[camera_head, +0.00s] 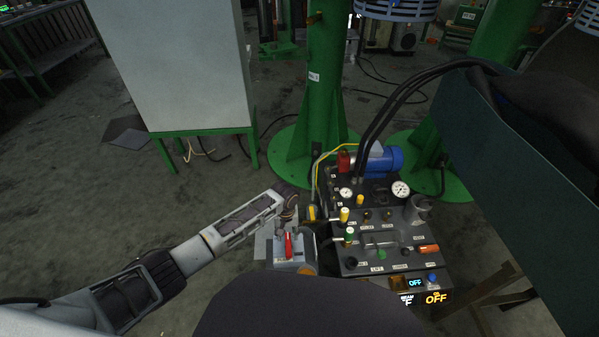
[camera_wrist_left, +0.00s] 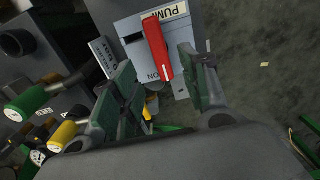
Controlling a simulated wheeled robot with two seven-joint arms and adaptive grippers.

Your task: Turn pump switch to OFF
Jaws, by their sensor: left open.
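The pump switch is a red lever (camera_head: 288,245) on a grey box (camera_head: 306,262) at the left side of the pump unit in the head view. In the left wrist view the red lever (camera_wrist_left: 158,50) stands out from a grey plate with a "PUMP" label at one end and "ON" near the other. My left gripper (camera_wrist_left: 156,62) is open, its two green-padded fingers on either side of the lever in the picture. I cannot tell whether they touch it. In the head view my left arm reaches in from the left to the box; its fingertips are hard to make out. My right gripper is not in view.
The pump unit has a blue motor (camera_head: 380,160), gauges (camera_head: 401,189), and yellow and green handles near the switch box. A green column (camera_head: 322,80) stands behind. A large dark panel (camera_head: 500,150) fills the right. Open floor (camera_head: 90,210) lies left.

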